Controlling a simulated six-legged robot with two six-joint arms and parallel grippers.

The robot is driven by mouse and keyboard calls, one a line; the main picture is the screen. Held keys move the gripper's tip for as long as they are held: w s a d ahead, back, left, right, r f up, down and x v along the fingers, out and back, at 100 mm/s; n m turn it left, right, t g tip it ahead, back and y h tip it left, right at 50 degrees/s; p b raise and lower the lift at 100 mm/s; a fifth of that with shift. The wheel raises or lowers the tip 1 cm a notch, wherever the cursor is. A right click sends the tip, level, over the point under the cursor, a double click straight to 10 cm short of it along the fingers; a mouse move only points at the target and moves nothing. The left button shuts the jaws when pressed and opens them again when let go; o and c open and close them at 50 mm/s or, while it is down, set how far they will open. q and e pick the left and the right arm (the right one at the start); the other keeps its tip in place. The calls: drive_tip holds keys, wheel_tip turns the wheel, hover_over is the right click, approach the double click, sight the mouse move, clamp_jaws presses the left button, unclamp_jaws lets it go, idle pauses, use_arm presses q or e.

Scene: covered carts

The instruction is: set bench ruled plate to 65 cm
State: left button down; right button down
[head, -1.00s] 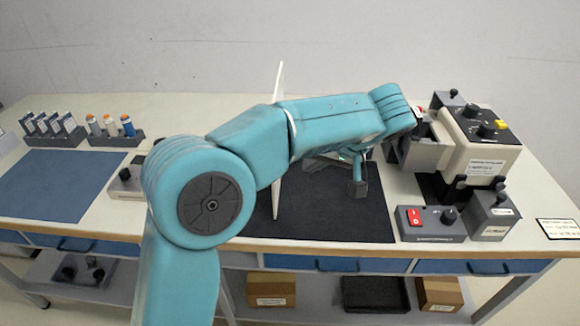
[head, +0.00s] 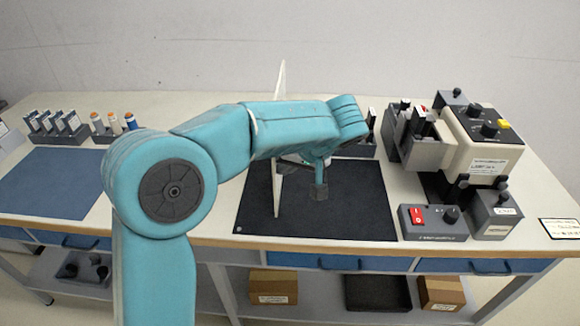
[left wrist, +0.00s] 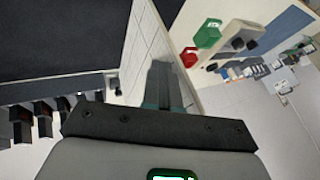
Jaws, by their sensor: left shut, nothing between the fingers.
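A thin white upright plate (head: 280,85) stands on the dark mat of the bench, seen nearly edge-on in the head view. My arm crosses in front of its middle part. In the left wrist view a pale surface with fine lines (left wrist: 146,40) lies beside the fingers; it looks like the ruled plate, but its numbers cannot be read. My left gripper (head: 319,191) is shut and empty, a little right of the plate above the mat. Its closed fingers (left wrist: 163,80) also show in the wrist view; I cannot tell whether they touch the plate. My right gripper is not in view.
The dark mat (head: 350,215) is clear at its front right. A cream machine with knobs (head: 486,145) and a box with a red switch (head: 432,222) stand on the right. A blue mat (head: 50,182) and racks of small items (head: 60,127) are at the left.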

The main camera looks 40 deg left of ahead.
use_arm(q)
drive_tip(key=s+a+b, duration=0.4)
drive_tip(key=s+a, duration=0.2)
drive_tip(key=a, duration=0.4)
drive_tip(key=shift+s+a, duration=0.15)
